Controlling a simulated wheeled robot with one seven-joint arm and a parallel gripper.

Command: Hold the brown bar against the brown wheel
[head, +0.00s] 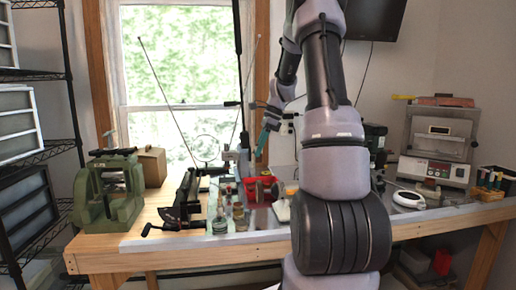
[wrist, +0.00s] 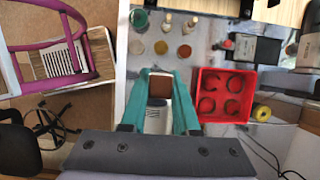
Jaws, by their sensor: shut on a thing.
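My gripper (head: 261,150) hangs above the back of the bench in the head view, its teal fingers pointing down. In the wrist view my gripper (wrist: 160,90) is shut on the brown bar (wrist: 159,87), a small brown block between the fingertips. A small brownish round part (head: 276,190) stands on the bench below and right of my gripper. It may be the brown wheel, but I cannot tell for sure. The bar is held up in the air, apart from it.
A red tray (wrist: 209,117) with dark rings lies right of the fingers, several small bottles (head: 239,216) near the bench's front. A black rolling tool (head: 183,208) and a green mill (head: 106,193) stand left. A kiln (head: 438,145) stands right. Thin rods rise before the window.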

